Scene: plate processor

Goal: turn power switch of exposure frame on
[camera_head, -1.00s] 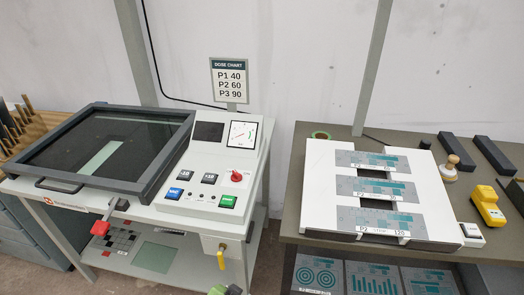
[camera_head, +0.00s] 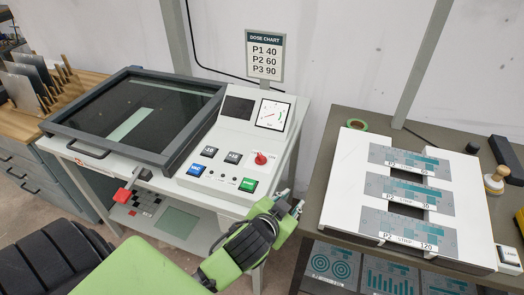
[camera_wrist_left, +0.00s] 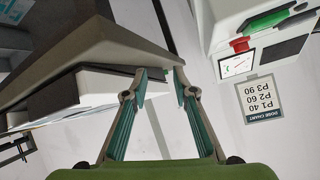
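The exposure frame (camera_head: 60,131) stands on the left bench, with a dark glass bed and a sloped control panel on its right. A red rotary knob (camera_head: 261,158) sits on the panel's right side, above the green button (camera_head: 248,185); the red knob also shows in the left wrist view (camera_wrist_left: 240,44), inverted. The power switch's label is not legible. My left gripper (camera_head: 291,201) is open and empty, in front of and right of the panel, apart from the knob. Its parted fingertips show in the left wrist view (camera_wrist_left: 160,74). My right gripper is out of view.
The right table (camera_head: 318,215) holds a white board (camera_head: 358,180) with printed strips, close to my left gripper. A dose chart sign (camera_head: 264,57) stands behind the panel. A red-ended handle (camera_head: 122,195) juts from the frame's front. A gap separates bench and table.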

